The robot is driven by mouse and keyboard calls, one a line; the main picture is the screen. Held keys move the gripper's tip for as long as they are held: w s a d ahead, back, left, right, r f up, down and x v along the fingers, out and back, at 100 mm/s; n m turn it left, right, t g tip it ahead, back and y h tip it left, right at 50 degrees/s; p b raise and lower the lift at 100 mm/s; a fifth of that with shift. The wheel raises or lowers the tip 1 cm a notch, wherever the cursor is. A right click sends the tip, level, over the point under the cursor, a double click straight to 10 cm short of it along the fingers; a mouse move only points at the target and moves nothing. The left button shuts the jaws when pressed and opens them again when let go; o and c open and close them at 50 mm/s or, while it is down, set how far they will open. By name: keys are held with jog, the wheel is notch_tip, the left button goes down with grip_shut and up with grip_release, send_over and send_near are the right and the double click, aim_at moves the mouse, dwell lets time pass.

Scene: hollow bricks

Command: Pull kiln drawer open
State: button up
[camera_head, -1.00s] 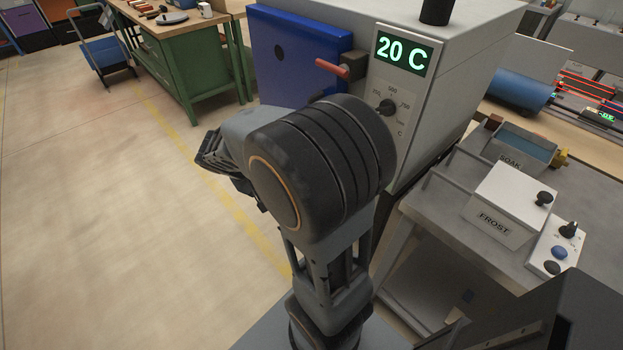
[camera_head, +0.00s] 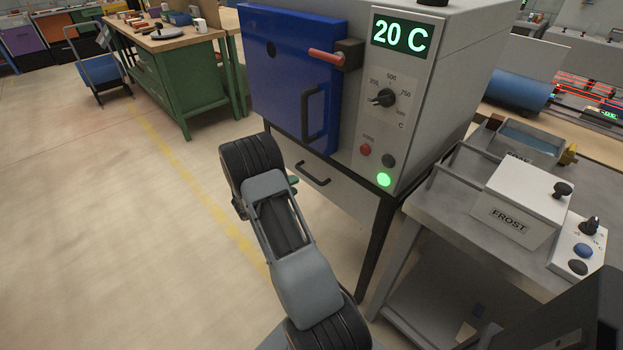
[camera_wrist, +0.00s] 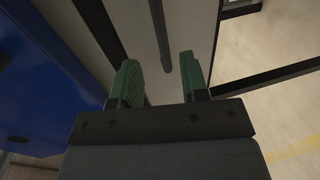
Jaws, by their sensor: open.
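The kiln drawer (camera_head: 345,199) is a pale front panel below the blue door, and it looks shut. Its dark bar handle (camera_head: 312,175) stands out from the left part of the panel. In the wrist view the pale drawer front (camera_wrist: 135,25) fills the middle, with the dark handle (camera_wrist: 159,35) running down towards the gap between the fingers. My gripper (camera_wrist: 158,62) is open, its two green fingers either side of the handle's line. Whether the handle lies between them in depth I cannot tell. In the head view my arm hides most of the gripper; a green finger shows beside the handle.
The kiln's blue door (camera_head: 290,75) is shut, with a red lever (camera_head: 326,57) and its own dark handle (camera_head: 312,115). The display (camera_head: 401,36) reads 20 C. A metal side table (camera_head: 450,210) carries a FROST box (camera_head: 520,200). Floor to the left is free.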

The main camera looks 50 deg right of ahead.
aim_at(310, 178)
jog(key=x, duration=0.9)
jog(key=shift+d, duration=0.15)
grip_shut()
